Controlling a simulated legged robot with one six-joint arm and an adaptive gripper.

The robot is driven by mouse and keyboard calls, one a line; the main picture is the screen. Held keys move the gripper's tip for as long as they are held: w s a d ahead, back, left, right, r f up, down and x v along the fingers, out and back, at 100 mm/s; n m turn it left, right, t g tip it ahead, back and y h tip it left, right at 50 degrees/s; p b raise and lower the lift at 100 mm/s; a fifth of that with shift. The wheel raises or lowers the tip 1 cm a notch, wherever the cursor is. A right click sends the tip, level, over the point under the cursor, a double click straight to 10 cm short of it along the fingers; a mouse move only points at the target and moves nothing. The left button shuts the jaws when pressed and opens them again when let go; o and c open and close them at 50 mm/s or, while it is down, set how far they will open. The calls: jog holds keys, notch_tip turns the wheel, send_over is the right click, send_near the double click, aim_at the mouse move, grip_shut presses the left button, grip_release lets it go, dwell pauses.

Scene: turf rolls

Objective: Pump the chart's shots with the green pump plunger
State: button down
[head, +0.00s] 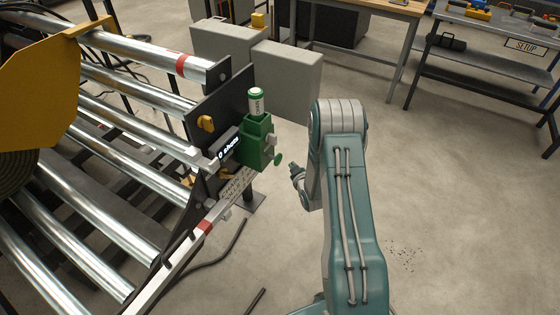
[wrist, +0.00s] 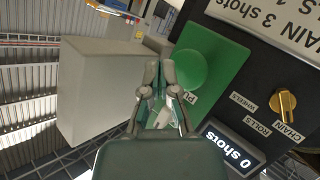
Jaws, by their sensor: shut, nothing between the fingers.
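The green pump (head: 257,142) is mounted at the end of the roller frame, with its round green plunger (head: 278,158) facing my arm. In the wrist view the plunger (wrist: 192,68) is a green disc on a green box, just right of my fingertips. My gripper (wrist: 163,66) is shut and empty; in the head view it (head: 294,168) is a little right of the plunger, partly hidden by my arm. The display (wrist: 232,148) reads "0 shots". The chart (wrist: 270,22) is cut off; "CHAIN 3 shots" is readable. The yellow selector knob (wrist: 285,105) sits above the word CHAIN.
A green-and-white cartridge (head: 256,102) stands on top of the pump. Grey boxes (head: 285,82) stand behind it. Steel rollers (head: 100,215) fill the left side. Workbenches (head: 480,30) stand at the back right. The floor on the right is clear.

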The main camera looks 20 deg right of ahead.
aim_at(280, 160)
jog(key=shift+w+a, duration=0.7)
jog(key=shift+w, duration=0.2)
jog(key=shift+w, duration=0.1)
dwell(0.8)
jog(key=shift+w+a+r, duration=0.1)
jog(key=shift+w+a, duration=0.1)
jog(key=shift+a, duration=0.05)
jog(key=shift+w+a, duration=0.8)
jog(key=shift+w, duration=0.25)
dwell(1.7)
dwell(0.4)
jog(key=shift+s+d, duration=1.05)
jog(key=shift+s, duration=0.3)
jog(key=shift+s, duration=0.1)
jog(key=shift+s+d, duration=0.8)
jog(key=shift+s, duration=0.2)
jog(key=shift+s+d, duration=0.75)
jog(key=shift+s, duration=0.2)
jog(key=shift+r, duration=0.1)
